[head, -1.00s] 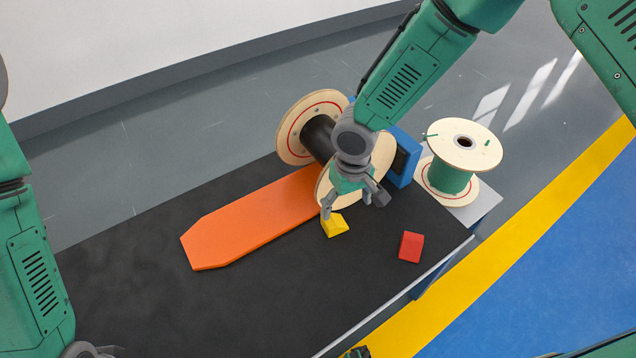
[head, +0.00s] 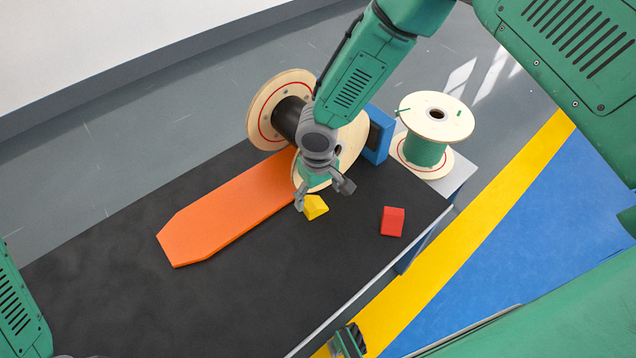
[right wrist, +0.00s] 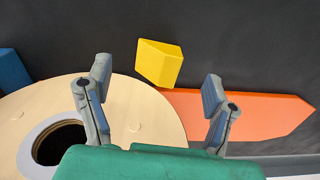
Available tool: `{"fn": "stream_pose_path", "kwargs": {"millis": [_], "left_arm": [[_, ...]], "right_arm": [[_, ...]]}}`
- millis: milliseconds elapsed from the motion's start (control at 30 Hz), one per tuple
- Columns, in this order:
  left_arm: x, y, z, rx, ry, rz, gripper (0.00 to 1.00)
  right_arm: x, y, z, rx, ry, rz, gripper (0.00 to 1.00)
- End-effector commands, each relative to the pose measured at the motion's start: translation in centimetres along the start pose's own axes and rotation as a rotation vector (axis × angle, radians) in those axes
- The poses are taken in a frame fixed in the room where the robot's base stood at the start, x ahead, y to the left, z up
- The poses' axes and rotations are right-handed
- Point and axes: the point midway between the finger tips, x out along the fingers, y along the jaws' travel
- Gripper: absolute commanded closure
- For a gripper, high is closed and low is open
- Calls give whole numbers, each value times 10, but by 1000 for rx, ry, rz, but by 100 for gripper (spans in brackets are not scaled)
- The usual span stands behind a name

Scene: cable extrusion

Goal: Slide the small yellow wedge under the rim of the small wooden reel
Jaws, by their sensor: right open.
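The small yellow wedge (head: 315,207) lies on the black table top by the near flange of the wooden reel (head: 270,126), which stands on its rims with a dark core. In the right wrist view the wedge (right wrist: 160,63) sits just beyond the pale flange edge (right wrist: 150,110); I cannot tell whether they touch. My right gripper (head: 324,194) is above the wedge and in front of the reel, hiding part of the flange. In the right wrist view its open fingers (right wrist: 156,86) are empty, with the wedge ahead between them. My left gripper is out of view.
An orange board (head: 225,214) lies left of the reel on the black table (head: 270,275). A red block (head: 392,221) lies to the right. A blue block (head: 380,137) is behind the reel. A green-wound reel (head: 428,150) stands on a grey surface at right. The table's front area is clear.

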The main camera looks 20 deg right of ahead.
Motion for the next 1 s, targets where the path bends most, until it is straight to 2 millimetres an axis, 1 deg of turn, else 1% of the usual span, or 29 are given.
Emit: {"fn": "stream_pose_path", "kwargs": {"millis": [33, 200, 300, 400, 567, 833, 867, 900, 967, 1000], "left_arm": [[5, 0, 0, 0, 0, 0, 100], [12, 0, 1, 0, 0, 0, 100], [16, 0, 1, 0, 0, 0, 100], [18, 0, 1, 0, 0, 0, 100], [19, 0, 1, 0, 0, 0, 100], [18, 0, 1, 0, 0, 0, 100], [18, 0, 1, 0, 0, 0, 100], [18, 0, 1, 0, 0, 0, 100], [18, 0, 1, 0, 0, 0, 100], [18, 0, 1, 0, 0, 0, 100]], "right_arm": [[14, 0, 1, 1, -2, -1, 24], [44, 0, 0, 2, 0, -2, 24], [57, 0, 0, 1, 0, -2, 24], [66, 0, 0, 2, 0, -1, 24], [72, 0, 0, 1, 1, -1, 24], [72, 0, 0, 1, 1, 0, 24], [72, 0, 0, 1, 1, 0, 35], [72, 0, 0, 1, 1, 0, 49], [72, 0, 0, 1, 1, 0, 70], [72, 0, 0, 1, 1, 0, 79]]}}
